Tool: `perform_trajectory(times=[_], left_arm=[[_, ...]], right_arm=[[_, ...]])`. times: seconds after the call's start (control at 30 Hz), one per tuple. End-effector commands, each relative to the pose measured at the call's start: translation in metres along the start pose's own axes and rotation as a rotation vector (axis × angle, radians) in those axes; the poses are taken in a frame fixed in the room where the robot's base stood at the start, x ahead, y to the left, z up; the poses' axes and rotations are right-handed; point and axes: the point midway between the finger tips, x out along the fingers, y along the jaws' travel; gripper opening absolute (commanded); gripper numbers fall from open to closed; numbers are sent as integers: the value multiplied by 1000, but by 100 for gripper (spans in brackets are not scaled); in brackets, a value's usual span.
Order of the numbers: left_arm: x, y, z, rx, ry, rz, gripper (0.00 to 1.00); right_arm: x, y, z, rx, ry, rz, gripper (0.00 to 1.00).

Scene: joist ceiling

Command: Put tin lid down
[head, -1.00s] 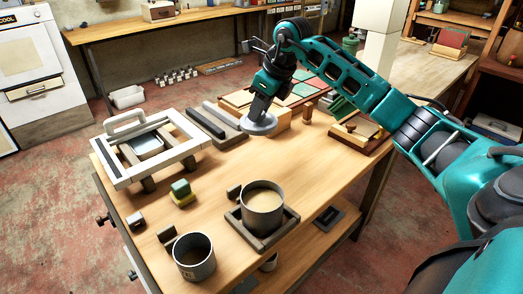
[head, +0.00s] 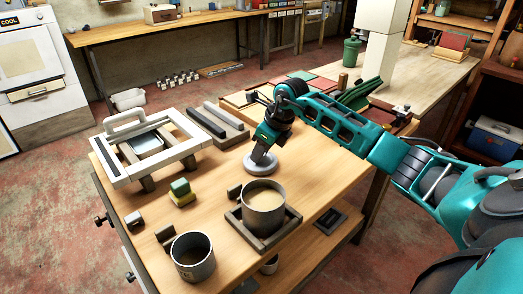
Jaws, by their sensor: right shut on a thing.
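The tin lid (head: 260,165) is a round grey disc at the middle of the wooden workbench, just behind the larger tin. My right gripper (head: 263,154) is shut on it from above. The lid is low over the bench top; I cannot tell whether it touches the wood. The larger grey tin (head: 263,222) is open, holds something tan, and stands in a dark square tray (head: 240,222). My left gripper is not in view.
A smaller grey pot (head: 192,268) stands at the front left. Bare wood lies right of the lid.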

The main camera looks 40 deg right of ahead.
Motion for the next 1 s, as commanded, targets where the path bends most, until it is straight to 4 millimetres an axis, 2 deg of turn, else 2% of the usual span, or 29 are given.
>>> perform_trajectory(times=[0.17, 0.2, 0.47, 0.77, 0.87, 1.0], left_arm=[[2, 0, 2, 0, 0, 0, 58], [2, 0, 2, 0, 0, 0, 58], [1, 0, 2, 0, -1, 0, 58], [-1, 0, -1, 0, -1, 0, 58], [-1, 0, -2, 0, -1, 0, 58], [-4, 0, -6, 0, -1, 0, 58]], right_arm=[[3, 0, -1, 0, 0, 0, 0], [3, 0, -1, 0, 0, 0, 32], [2, 0, -1, 0, 1, 0, 57], [-2, 0, 1, 0, 0, 1, 57], [-13, -1, 1, -1, -1, -2, 57], [-42, -1, 1, -2, -1, -4, 57]])
